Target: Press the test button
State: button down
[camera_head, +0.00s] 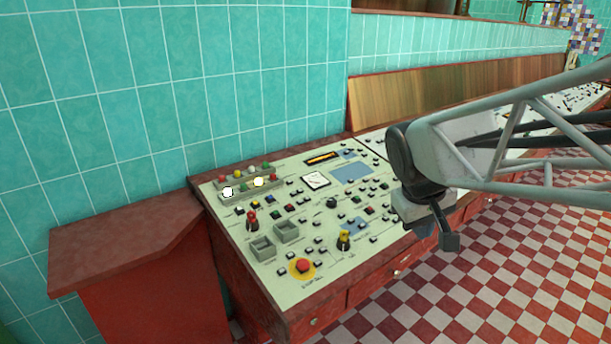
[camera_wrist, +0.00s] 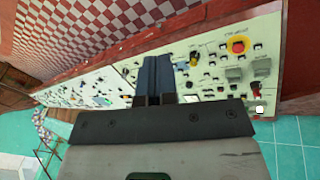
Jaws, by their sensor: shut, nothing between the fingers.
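A pale control panel (camera_head: 300,262) carries many small buttons, knobs and switches. No label that reads as the test button can be made out. A large red button on a yellow disc (camera_head: 302,266) sits near the panel's front edge; it also shows in the wrist view (camera_wrist: 238,45). My gripper (camera_head: 449,242) is shut and empty, above the front edge at the panel's right side. In the wrist view its fingers (camera_wrist: 157,62) hide part of the panel.
Rows of coloured lamps (camera_head: 258,182) stand along the panel's back, two of them lit white. Grey square boxes (camera_head: 263,248) rise from the panel's left part. A red side desk (camera_head: 130,245) stands at the left. A teal tiled wall (camera_head: 180,85) closes the back. The checkered floor (camera_head: 480,290) is clear.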

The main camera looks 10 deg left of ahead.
jog(key=w+a+n+t+h, duration=0.1)
jog(key=w+a+n, duration=0.1)
jog(key=w+a, duration=0.35)
jog(key=w+a+n, duration=0.1)
jog(key=w+a, duration=0.2)
jog(key=w, duration=0.5)
jog(key=n+t+h, duration=0.1)
jog(key=n+t, duration=0.4)
jog(key=n, duration=0.6)
send_over(240, 209)
jog(key=s+d, duration=0.2)
notch_tip(240, 209, down, 14)
jog(key=shift+a, duration=0.1)
jog(key=shift+f, duration=0.1)
jog(key=shift+w+a+f, duration=0.2)
jog(key=shift+f, duration=1.2)
jog(key=shift+w+a+f, duration=0.2)
jog(key=shift+w+f, duration=0.05)
jog(key=shift+f, duration=1.1)
jog(key=shift+w+a+f, duration=0.2)
jog(key=shift+f, duration=1.2)
